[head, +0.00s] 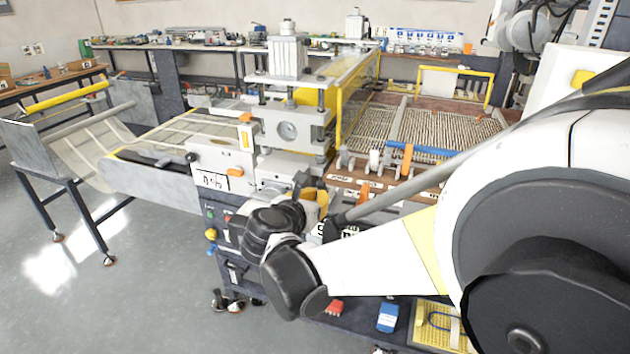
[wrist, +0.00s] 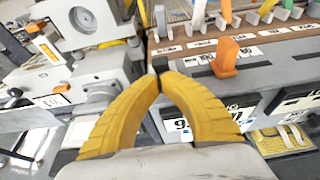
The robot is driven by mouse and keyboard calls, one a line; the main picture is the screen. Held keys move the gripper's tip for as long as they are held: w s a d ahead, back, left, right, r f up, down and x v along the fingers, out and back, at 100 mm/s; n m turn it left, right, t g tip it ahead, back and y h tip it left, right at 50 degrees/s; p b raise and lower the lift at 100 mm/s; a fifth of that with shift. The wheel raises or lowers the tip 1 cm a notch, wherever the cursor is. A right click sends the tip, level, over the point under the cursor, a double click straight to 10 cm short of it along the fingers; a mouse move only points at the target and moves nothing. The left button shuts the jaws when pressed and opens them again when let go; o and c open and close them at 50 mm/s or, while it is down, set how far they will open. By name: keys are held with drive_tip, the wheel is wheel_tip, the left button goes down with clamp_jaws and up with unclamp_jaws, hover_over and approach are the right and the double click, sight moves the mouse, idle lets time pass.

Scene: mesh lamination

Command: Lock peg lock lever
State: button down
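My gripper (wrist: 160,74) shows two ribbed yellow fingers in the wrist view, their tips together with nothing clearly held between them. In the head view my gripper (head: 318,200) is partly hidden by my own wrist, at the front of the machine. An upright orange lever (wrist: 225,56) stands on the grey front ledge, to the right of the fingertips and apart from them. Behind it is a row of small levers on a brown labelled panel (wrist: 195,42); the head view shows this row (head: 375,162) too. I cannot tell which lever is the peg lock lever.
Mesh beds (head: 440,128) lie behind the levers. A yellow tray (head: 433,325) and a blue item (head: 388,316) sit below. Open floor lies left.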

drive_tip(key=shift+w+d+r+g+y+p, duration=0.15)
drive_tip(key=shift+r+g+y+p, duration=0.25)
drive_tip(key=shift+g+p, duration=0.7)
drive_tip(key=p, duration=0.1)
drive_tip(key=r+p, duration=0.1)
drive_tip(key=shift+w+g+p, duration=0.2)
drive_tip(key=shift+g+p, duration=0.1)
drive_tip(key=shift+p, duration=0.05)
drive_tip(key=g+p, duration=0.1)
drive_tip(key=g+y+p, duration=0.1)
drive_tip(key=shift+w+d+r+p, duration=0.15)
drive_tip(key=shift+w+r+p, duration=0.05)
drive_tip(key=shift+w+p, duration=0.15)
drive_tip(key=shift+w+d+r+g+y+p, duration=0.15)
drive_tip(key=shift+w+g+y+p, duration=0.15)
drive_tip(key=shift+g+p, duration=0.45)
drive_tip(key=shift+w+d+r+g+y+p, duration=0.1)
drive_tip(key=shift+w+g+y+p, duration=0.1)
drive_tip(key=shift+w+g+p, duration=0.4)
drive_tip(key=shift+g, duration=0.25)
drive_tip(key=shift+d, duration=0.1)
drive_tip(key=shift+w+d+p, duration=0.1)
drive_tip(key=shift+w+p, duration=0.2)
drive_tip(key=shift+p, duration=0.05)
drive_tip(key=shift+w+r, duration=0.1)
